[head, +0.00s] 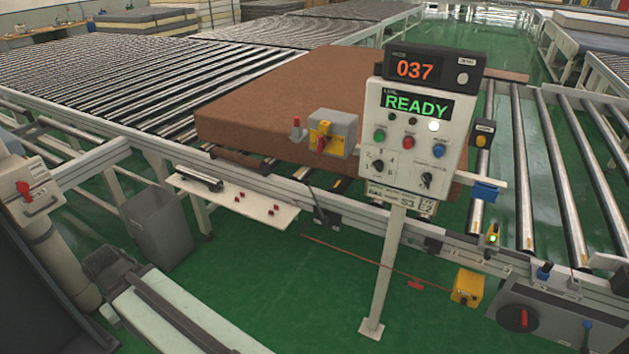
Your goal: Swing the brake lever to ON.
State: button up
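A thin dark lever (313,203) stands tilted on the near rail of the conveyor, left of the control post; no ON or OFF mark on it can be read. Other handles also show: a red handle (25,192) on a grey box at the far left, and a red-marked dark knob (518,318) on a grey box at the lower right. I cannot tell for sure which of these is the brake lever, or how it is set. My gripper's fingers do not show in the head view.
A control panel (452,150) on a white post reads READY, with 037 above. A brown mattress (270,110) lies on the rollers behind it. A grey bin (160,235) and a white shelf (250,212) stand front left. Green floor (290,300) is open left of the post.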

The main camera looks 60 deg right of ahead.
aim_at(324, 219)
jog(key=z, duration=0.05)
jog(key=i, duration=0.9)
jog(key=u, duration=0.05)
